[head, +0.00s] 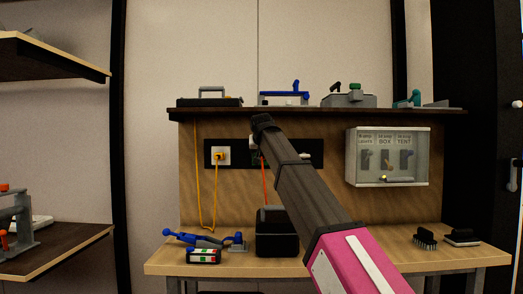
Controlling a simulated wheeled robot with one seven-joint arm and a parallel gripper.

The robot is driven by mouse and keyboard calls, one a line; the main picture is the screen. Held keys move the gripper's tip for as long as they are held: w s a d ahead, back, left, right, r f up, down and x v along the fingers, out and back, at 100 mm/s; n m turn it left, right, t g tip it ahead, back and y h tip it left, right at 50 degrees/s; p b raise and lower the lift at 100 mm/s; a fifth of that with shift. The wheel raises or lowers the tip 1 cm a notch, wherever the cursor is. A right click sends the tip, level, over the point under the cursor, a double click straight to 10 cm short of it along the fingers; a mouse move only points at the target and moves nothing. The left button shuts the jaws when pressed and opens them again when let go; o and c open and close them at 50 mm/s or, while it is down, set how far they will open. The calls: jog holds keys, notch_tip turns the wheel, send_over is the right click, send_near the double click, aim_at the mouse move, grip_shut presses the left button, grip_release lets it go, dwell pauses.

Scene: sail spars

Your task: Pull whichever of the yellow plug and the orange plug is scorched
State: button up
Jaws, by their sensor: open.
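The yellow plug (221,155) sits in a white wall socket at the left of the black socket strip. Its yellow cord (214,195) hangs in a loop below and rises to the shelf. I make out no clear scorch on it at this size. An orange cord (263,178) runs down from the strip's middle, beside my arm. The orange plug itself is mostly or wholly hidden by my arm, so its state cannot be told. My arm reaches from lower right up across the strip. My gripper's fingers do not show.
A black box (277,240) stands on the workbench (340,259) below the strip. Blue-handled tools (205,240) and brushes (425,238) lie there too. A switch cabinet (388,157) hangs at right. A shelf (310,111) with several cases overhangs the strip.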

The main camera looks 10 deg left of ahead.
jog(key=shift+w+f, duration=0.15)
jog(key=c, duration=0.9)
jog(key=shift+s, duration=0.35)
jog(key=shift+s+d, duration=0.2)
jog(key=shift+s, duration=0.6)
jog(key=shift+s+d, duration=0.2)
jog(key=shift+s, duration=0.65)
jog(key=shift+s+d, duration=0.2)
jog(key=shift+s, duration=0.6)
